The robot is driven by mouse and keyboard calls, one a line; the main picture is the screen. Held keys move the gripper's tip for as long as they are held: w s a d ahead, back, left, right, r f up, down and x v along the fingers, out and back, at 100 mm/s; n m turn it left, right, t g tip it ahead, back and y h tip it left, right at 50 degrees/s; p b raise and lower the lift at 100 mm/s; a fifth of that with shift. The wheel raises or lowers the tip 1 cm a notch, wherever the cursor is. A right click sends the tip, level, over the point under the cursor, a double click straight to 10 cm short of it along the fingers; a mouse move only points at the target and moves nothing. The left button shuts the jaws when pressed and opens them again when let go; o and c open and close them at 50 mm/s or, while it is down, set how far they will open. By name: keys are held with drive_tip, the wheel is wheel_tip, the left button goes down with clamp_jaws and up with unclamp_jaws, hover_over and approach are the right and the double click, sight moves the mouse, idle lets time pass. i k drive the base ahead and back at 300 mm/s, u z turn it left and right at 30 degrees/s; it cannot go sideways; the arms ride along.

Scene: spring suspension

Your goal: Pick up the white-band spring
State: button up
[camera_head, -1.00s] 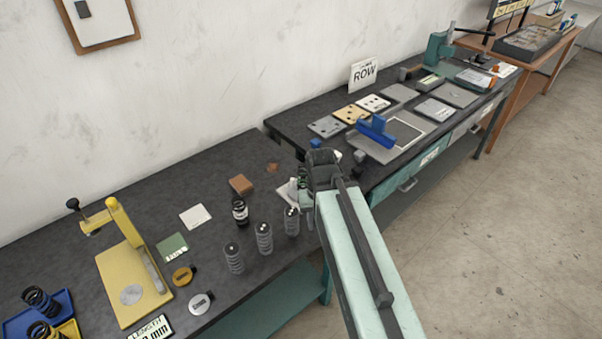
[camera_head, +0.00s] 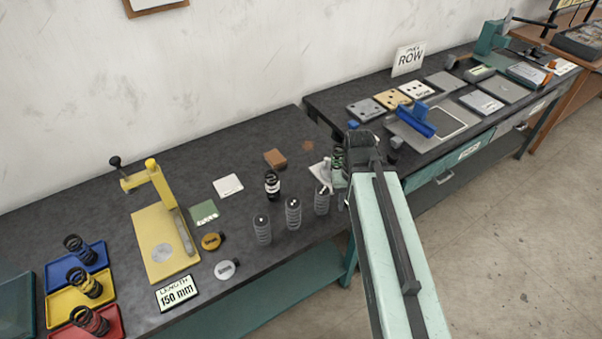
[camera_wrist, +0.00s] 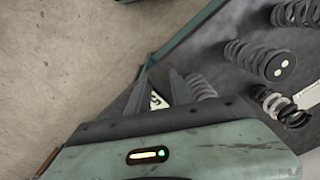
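The white-band spring (camera_head: 272,186) is a black coil with a white band around its middle. It stands upright on the dark workbench, behind a row of grey springs. In the wrist view it shows at the right (camera_wrist: 280,105), its lower part near my gripper body. My gripper (camera_head: 358,143) is right of the spring in the head view, over the bench's right end. In the wrist view its two dark fingers (camera_wrist: 160,75) are apart with nothing held between them. The spring is outside the fingers.
Three grey springs (camera_head: 293,213) stand near the bench's front edge. A brown block (camera_head: 275,158), white card (camera_head: 228,185) and green card (camera_head: 204,212) lie around. A yellow press (camera_head: 165,235) stands left. Blue, yellow and red trays (camera_head: 55,303) hold springs.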

sight(277, 190)
drive_tip(key=k, duration=0.5)
drive_tip(key=u, duration=1.95)
drive_tip(key=k, duration=0.35)
drive_tip(key=u, duration=0.2)
drive_tip(key=i, duration=0.45)
drive_tip(key=z, duration=0.05)
